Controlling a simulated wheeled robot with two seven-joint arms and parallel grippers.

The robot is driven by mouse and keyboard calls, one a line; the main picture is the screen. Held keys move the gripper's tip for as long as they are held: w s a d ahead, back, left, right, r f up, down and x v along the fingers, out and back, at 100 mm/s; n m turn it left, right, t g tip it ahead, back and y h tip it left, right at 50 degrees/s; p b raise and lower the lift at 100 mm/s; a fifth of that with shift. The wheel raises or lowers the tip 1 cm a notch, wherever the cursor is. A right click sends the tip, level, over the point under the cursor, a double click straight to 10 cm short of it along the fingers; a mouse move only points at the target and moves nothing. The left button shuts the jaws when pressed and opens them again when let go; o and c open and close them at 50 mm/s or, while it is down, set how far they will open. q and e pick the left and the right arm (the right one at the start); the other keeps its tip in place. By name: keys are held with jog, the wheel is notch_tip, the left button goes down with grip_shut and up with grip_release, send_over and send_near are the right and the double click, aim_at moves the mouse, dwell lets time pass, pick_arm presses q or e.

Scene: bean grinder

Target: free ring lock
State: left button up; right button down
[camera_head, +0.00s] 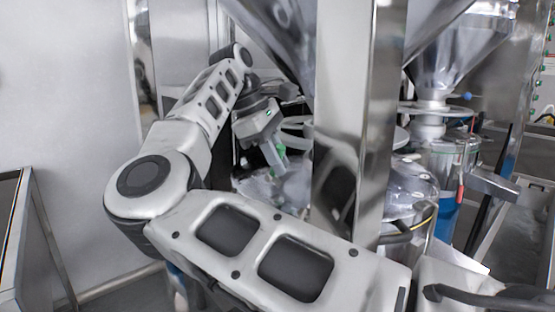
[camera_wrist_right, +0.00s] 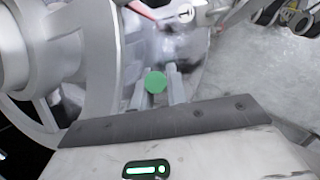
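My right arm reaches around the left side of the steel post, with its gripper (camera_head: 275,155) pointing down at the machine behind. In the right wrist view the two fingers (camera_wrist_right: 157,80) stand apart, with a round green knob (camera_wrist_right: 155,82) between them. The knob fills most of the gap; I cannot tell whether the fingers press on it. I cannot make out the ring lock itself for sure; the area is blurred. My left gripper is not in view.
The steel post (camera_head: 347,90) stands in front and hides part of the machine. A metal handwheel (camera_wrist_right: 95,60) is close to the left of my right gripper. Steel hoppers (camera_head: 455,50) hang above. A second grinder (camera_head: 440,165) stands to the right.

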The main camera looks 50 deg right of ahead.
jog(key=shift+s+f+t+b, duration=0.25)
jog(key=shift+f+t+b, duration=0.25)
jog(key=shift+b, duration=0.9)
jog(key=t+b, duration=0.1)
jog(key=b, duration=0.1)
jog(key=s+t+b, duration=0.1)
jog(key=t+b, duration=0.1)
jog(key=shift+a+f+m, duration=0.1)
jog(key=shift+f+m, duration=0.2)
jog(key=t+b, duration=0.1)
jog(key=b, duration=0.2)
jog(key=shift+s+f+t+h, duration=0.2)
jog(key=shift+t+h, duration=0.1)
jog(key=shift+t, duration=0.1)
jog(key=shift+s, duration=0.1)
jog(key=shift+m+t+b, duration=0.3)
jog(key=shift+t+b, duration=0.1)
jog(key=shift+b, duration=0.1)
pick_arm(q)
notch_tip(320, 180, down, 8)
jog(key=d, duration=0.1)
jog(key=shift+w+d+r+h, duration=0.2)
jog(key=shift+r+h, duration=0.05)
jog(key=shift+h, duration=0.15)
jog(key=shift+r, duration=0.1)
pick_arm(e)
jog(key=shift+r, duration=0.1)
